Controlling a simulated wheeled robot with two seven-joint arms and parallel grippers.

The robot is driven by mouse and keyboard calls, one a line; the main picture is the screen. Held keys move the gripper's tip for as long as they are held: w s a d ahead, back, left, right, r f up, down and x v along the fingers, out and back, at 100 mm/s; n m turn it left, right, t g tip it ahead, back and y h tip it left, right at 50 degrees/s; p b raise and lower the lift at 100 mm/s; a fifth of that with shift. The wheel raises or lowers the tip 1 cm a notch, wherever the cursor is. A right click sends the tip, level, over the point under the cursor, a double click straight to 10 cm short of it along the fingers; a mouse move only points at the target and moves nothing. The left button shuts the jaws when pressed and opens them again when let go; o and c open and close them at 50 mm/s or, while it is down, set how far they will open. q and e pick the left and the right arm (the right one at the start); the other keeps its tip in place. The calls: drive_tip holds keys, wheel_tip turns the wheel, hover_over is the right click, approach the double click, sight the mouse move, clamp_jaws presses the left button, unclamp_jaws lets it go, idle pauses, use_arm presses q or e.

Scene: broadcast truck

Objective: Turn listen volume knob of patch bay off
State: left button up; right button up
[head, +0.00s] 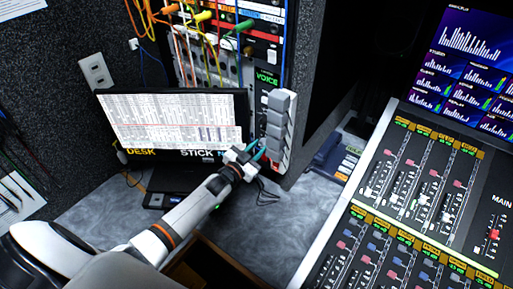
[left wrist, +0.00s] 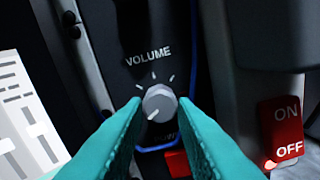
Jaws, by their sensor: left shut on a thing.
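The listen volume knob (left wrist: 159,102) is a small grey round knob on a dark panel under the word VOLUME in the left wrist view. White tick marks fan out above it, and its light pointer line aims to the lower left. My left gripper (left wrist: 158,112) has its teal fingertips on both sides of the knob and is shut on it. In the head view the left gripper (head: 254,152) reaches the lower part of the patch bay (head: 265,52), and the knob cannot be made out there. My right gripper is not in view.
A red ON/OFF switch (left wrist: 281,133) sits right of the knob, close to the fingers. A monitor (head: 172,122) stands left of the gripper. Patch cables (head: 200,17) hang above. A mixing console (head: 420,205) fills the right. Grey desk surface (head: 270,225) lies open below.

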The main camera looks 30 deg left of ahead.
use_arm(q)
drive_tip(key=n, duration=0.5)
drive_tip(key=shift+d+f+n, duration=0.1)
drive_tip(key=shift+f+n, duration=0.05)
drive_tip(key=shift+n, duration=0.15)
drive_tip(key=n+b, duration=0.1)
drive_tip(key=n, duration=0.5)
drive_tip(key=shift+n, duration=0.3)
drive_tip(key=o, duration=1)
drive_tip(key=shift+s, duration=0.1)
drive_tip(key=s, duration=0.4)
drive_tip(key=s+a+b, duration=0.1)
drive_tip(key=s, duration=0.6)
drive_tip(key=shift+s+a, duration=0.3)
drive_tip(key=shift+s, duration=0.1)
